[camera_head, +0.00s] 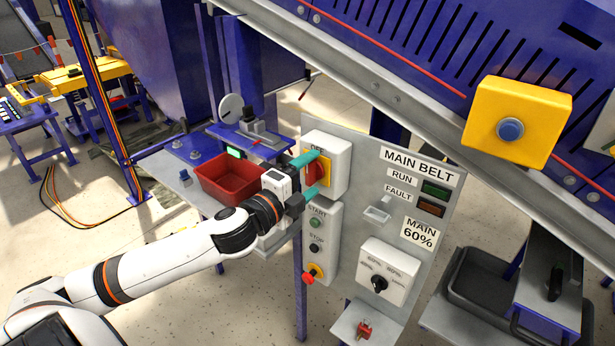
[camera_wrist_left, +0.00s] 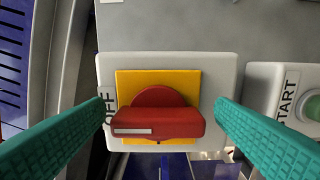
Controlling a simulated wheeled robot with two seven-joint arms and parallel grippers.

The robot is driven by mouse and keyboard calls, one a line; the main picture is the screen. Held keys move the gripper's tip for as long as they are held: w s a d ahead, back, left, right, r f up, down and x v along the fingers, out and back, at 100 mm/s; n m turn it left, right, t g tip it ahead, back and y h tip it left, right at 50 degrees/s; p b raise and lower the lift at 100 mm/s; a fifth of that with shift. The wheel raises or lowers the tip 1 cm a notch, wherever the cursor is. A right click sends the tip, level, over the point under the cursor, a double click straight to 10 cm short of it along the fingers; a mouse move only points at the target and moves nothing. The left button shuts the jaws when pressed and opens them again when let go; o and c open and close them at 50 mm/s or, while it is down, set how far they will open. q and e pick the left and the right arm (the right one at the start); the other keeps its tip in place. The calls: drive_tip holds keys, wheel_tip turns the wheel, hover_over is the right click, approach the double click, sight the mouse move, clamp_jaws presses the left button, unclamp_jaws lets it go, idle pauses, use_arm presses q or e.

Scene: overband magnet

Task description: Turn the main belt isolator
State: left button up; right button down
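The main belt isolator is a red rotary handle (camera_wrist_left: 158,122) on a yellow plate (camera_wrist_left: 190,85) in a pale grey box (camera_head: 341,150). The box is on the grey panel marked MAIN BELT, and its handle (camera_head: 316,170) shows partly behind my gripper in the head view. My left gripper (camera_head: 305,175) has green fingers. In the left wrist view the fingers (camera_wrist_left: 160,120) are spread on either side of the red handle, with a gap at each side. The handle lies crosswise between them, near the OFF lettering. My right gripper is not in view.
Below the isolator is a box with START, STOP and a red emergency button (camera_head: 309,275). A selector knob box (camera_head: 387,272) is lower right. A red bin (camera_head: 229,178) stands on the bench left of the panel. A sloping conveyor frame (camera_head: 400,100) runs overhead.

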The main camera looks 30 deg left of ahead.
use_arm(q)
drive_tip(key=shift+s+f+b, duration=0.15)
drive_tip(key=shift+s+b, duration=0.2)
drive_tip(key=shift+s, duration=0.3)
drive_tip(key=s+p, duration=0.2)
drive_tip(key=s, duration=0.8)
drive_tip(key=shift+s+a+r, duration=0.2)
drive_tip(key=shift+s+a, duration=0.15)
drive_tip(key=shift+a, duration=0.1)
